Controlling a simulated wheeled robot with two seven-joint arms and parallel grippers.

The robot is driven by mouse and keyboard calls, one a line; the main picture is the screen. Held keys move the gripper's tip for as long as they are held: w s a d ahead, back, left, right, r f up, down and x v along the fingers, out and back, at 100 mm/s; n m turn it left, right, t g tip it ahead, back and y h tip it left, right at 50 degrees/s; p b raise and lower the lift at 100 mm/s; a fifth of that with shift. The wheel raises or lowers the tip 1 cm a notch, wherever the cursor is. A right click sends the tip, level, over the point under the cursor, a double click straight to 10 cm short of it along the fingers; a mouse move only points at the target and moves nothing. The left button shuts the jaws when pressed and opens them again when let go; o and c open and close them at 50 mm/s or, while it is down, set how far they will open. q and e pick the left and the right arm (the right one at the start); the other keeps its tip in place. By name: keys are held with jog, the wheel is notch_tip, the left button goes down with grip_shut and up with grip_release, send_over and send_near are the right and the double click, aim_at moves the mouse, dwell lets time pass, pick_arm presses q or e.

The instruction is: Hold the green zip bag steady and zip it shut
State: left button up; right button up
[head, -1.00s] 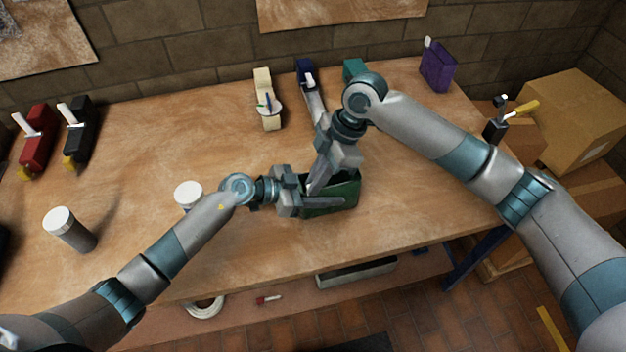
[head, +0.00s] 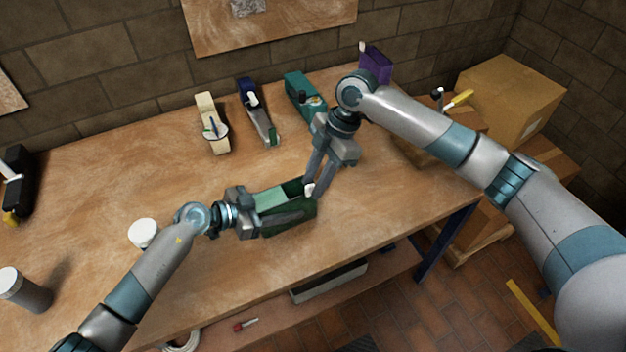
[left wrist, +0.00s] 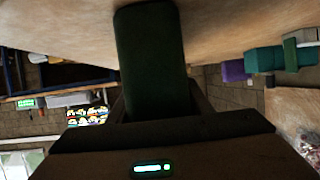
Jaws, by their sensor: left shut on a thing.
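The green zip bag (head: 291,221) stands near the front edge of the bench. Its top shows a pale green stretch at the left and a dark stretch at the right. My left gripper (head: 303,213) is shut on the bag from the left, with a finger along its near side. In the left wrist view the bag (left wrist: 152,60) shows as a dark green block between the fingers. My right gripper (head: 312,192) reaches down to the bag's right end, its fingertips closed about the small white zip pull (head: 309,189). The fingers partly hide the pull.
A cream holder (head: 212,122), a blue one (head: 248,96), a teal one (head: 301,94) and a purple one (head: 376,65) line the back. White-lidded jars (head: 143,233) stand at the left. Cardboard boxes (head: 512,95) are at the right. The bench between is clear.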

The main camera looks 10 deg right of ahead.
jog(key=v, duration=1.2)
dwell(0.4)
pick_arm(q)
jog(key=o, duration=1.2)
jog(key=shift+o, duration=0.2)
jog(key=shift+v, duration=3.75)
